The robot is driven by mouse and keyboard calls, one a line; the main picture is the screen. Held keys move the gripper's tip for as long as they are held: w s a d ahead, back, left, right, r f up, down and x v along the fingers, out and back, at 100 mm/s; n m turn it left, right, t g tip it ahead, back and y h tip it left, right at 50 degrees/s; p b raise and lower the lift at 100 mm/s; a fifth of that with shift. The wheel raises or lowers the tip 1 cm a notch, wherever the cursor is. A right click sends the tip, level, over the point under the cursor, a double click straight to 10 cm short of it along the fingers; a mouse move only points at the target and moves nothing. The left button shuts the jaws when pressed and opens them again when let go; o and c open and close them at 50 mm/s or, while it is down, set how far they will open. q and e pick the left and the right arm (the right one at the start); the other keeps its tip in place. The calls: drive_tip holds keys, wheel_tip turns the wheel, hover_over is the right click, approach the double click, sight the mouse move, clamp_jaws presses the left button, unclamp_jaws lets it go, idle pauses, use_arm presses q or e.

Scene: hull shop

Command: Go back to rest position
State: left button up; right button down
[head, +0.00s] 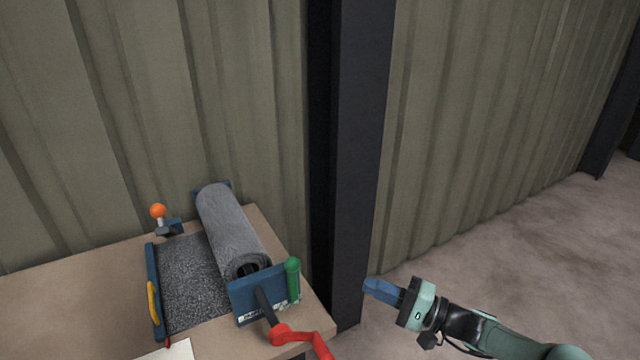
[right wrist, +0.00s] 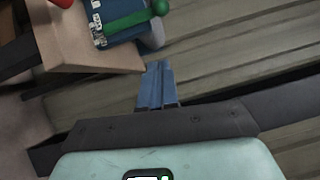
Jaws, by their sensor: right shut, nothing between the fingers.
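My right gripper (head: 372,287) is at the lower right of the head view, its blue fingers pointing left. It is shut and empty, off the right edge of the table and apart from the machine there. In the right wrist view its fingers (right wrist: 157,70) lie together, with nothing between them. My left gripper is not in view.
A table (head: 60,290) at the lower left bears a blue-framed machine with a grey roll (head: 228,225), a red crank (head: 300,338), a green handle (head: 292,278) and an orange knob (head: 158,211). A dark post (head: 358,150) stands behind my gripper. Floor at right is clear.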

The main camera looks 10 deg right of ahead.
drive_tip(key=s+a+f+g+h+p, duration=0.25)
drive_tip(key=s+f, duration=0.25)
drive_tip(key=f, duration=0.4)
drive_tip(key=s+a+f+m+g+h+p, duration=0.1)
drive_tip(key=s+f+g+h+p, duration=0.1)
drive_tip(key=s+f+g, duration=0.45)
drive_tip(key=s+a+f+g+h+p, duration=0.1)
drive_tip(key=s+f+h+p, duration=0.15)
drive_tip(key=f, duration=0.75)
use_arm(q)
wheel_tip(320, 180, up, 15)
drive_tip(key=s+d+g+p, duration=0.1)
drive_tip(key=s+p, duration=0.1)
drive_tip(key=p, duration=0.6)
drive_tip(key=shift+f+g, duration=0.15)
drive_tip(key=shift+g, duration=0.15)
use_arm(e)
drive_tip(key=s+a+f+n+g+h, duration=0.1)
drive_tip(key=s+f+n+h, duration=0.1)
drive_tip(key=s, duration=0.7)
drive_tip(key=s+a+f+n+g+h, duration=0.1)
drive_tip(key=s+f+n+h, duration=0.1)
drive_tip(key=s, duration=0.8)
wheel_tip(320, 180, down, 3)
drive_tip(key=shift+a+r+n+h, duration=0.2)
drive_tip(key=shift+n+h, duration=0.1)
drive_tip(key=shift+n, duration=0.5)
